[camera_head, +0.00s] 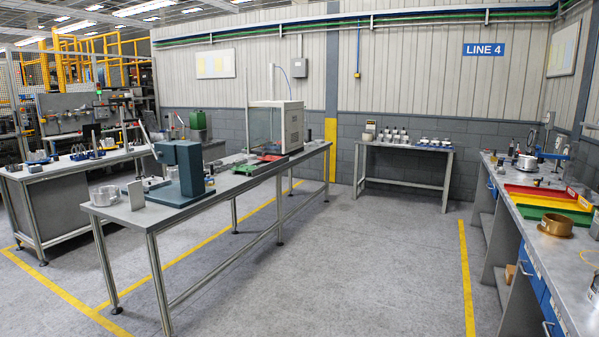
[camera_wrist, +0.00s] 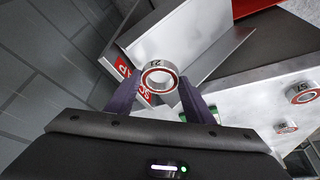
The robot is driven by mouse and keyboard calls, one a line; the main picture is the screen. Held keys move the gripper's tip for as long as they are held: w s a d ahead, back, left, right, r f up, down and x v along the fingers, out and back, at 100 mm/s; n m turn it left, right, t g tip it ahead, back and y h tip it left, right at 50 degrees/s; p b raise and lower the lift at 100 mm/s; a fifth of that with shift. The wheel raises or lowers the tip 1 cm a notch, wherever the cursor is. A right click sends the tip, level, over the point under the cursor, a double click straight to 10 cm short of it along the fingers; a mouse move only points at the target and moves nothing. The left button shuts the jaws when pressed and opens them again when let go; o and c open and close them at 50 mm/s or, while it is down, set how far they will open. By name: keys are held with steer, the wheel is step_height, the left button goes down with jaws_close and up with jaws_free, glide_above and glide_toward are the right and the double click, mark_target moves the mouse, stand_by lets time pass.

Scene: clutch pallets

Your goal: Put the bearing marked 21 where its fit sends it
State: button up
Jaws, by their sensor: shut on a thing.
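My gripper (camera_wrist: 160,100) shows only in the wrist view, with its two dark purple fingers on either side of a bearing. It is shut on this bearing (camera_wrist: 150,88), a steel ring with a reddish-brown seal. A short mark on its upper rim looks like 21 but is upside down and hard to read. Right behind the bearing is a grey metal chute or tray (camera_wrist: 190,42) with a red label (camera_wrist: 122,66) that the bearing and fingers partly hide. I cannot tell whether the bearing touches the metal.
In the head view, a long bench (camera_head: 126,214) carries a press (camera_head: 181,170). Red, yellow and green trays (camera_head: 553,217) lie on the right bench. Open floor lies between.

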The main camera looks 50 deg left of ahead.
steer(key=shift+f, duration=2.25)
steer(key=o, duration=1.4)
steer(key=v, duration=1.3)
steer(key=shift+r, duration=0.3)
steer(key=shift+s+m, duration=0.1)
steer(key=shift+m, duration=0.2)
